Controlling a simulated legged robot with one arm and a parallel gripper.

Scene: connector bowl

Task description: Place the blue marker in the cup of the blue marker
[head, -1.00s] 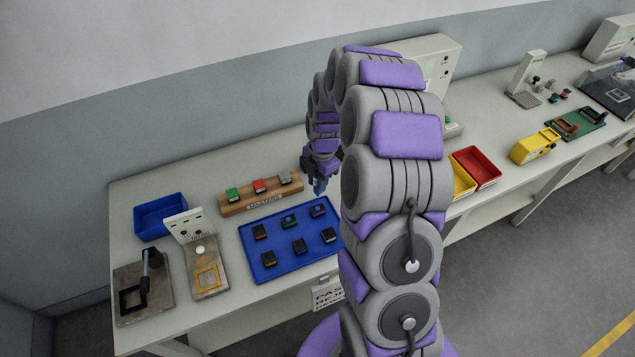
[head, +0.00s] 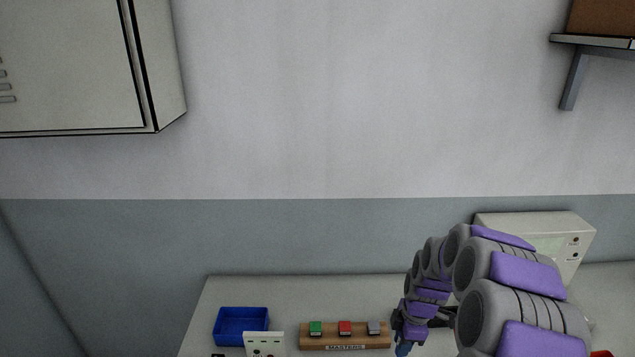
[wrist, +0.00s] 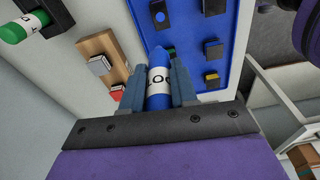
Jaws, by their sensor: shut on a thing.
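My gripper (wrist: 159,80) is shut on the blue marker (wrist: 158,95), which has a white band with dark lettering. The marker lies between the two grey-blue fingers, its tip pointing up in the wrist view. In the head view my gripper (head: 408,335) is at the bottom, just right of the wooden rack, with a bit of blue (head: 403,349) below it. I cannot make out a cup for the blue marker in either view. A green marker (wrist: 14,31) with a white band shows at the wrist view's upper left, beside a dark holder (wrist: 42,14).
The wooden MASTERS rack (head: 346,336) carries green, red and grey blocks. A blue bin (head: 241,324) and a white panel (head: 264,344) stand left of it. A pale box (head: 540,238) stands behind my arm.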

